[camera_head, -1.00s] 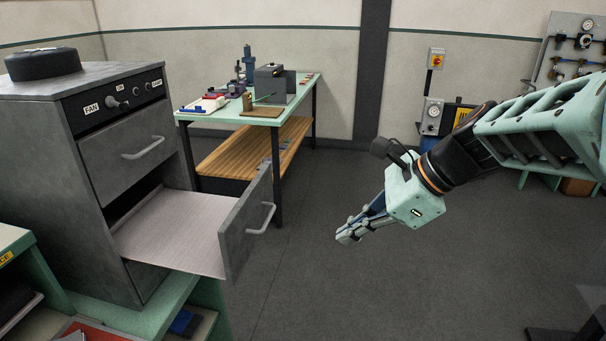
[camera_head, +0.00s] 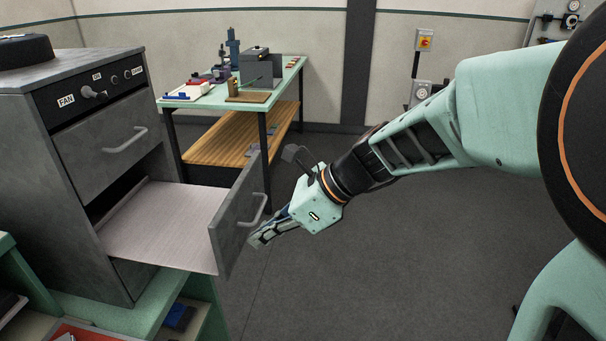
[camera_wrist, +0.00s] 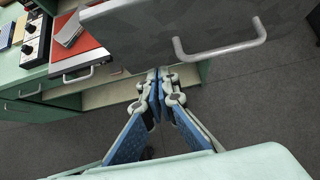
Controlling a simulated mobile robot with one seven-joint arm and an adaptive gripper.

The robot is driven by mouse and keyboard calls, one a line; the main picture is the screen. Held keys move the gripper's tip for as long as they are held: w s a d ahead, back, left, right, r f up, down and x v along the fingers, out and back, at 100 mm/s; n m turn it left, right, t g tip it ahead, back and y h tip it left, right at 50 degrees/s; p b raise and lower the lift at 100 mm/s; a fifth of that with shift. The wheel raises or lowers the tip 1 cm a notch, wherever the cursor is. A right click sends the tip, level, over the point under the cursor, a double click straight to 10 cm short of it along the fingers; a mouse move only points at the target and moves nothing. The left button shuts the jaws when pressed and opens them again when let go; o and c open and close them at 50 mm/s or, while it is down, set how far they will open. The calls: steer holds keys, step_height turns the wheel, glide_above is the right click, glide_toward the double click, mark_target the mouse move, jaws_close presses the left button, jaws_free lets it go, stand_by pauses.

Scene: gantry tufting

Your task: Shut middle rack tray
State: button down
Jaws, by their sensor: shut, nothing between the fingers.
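The middle rack tray (camera_head: 160,216) is pulled well out of the grey cabinet (camera_head: 85,220). Its pale flat floor is bare, and its grey front panel (camera_head: 231,222) carries a bar handle (camera_head: 256,212). In the wrist view the tray's front panel (camera_wrist: 185,35) and handle (camera_wrist: 225,45) fill the top, ahead of the fingers. My gripper (camera_head: 256,241) is shut and empty, just right of the panel and close below the handle. Whether a fingertip touches the panel is not clear. The fingertips also show together in the wrist view (camera_wrist: 157,75).
The drawer above (camera_head: 108,140) is shut. A green workbench (camera_head: 285,75) with tools stands behind. A green bench (camera_head: 150,310) lies under the cabinet, and a red tray (camera_wrist: 82,55) shows at the wrist view's left. The floor (camera_head: 370,270) at right is clear.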

steer(key=shift+w+a+r, duration=0.1)
steer(key=shift+a, duration=1.3)
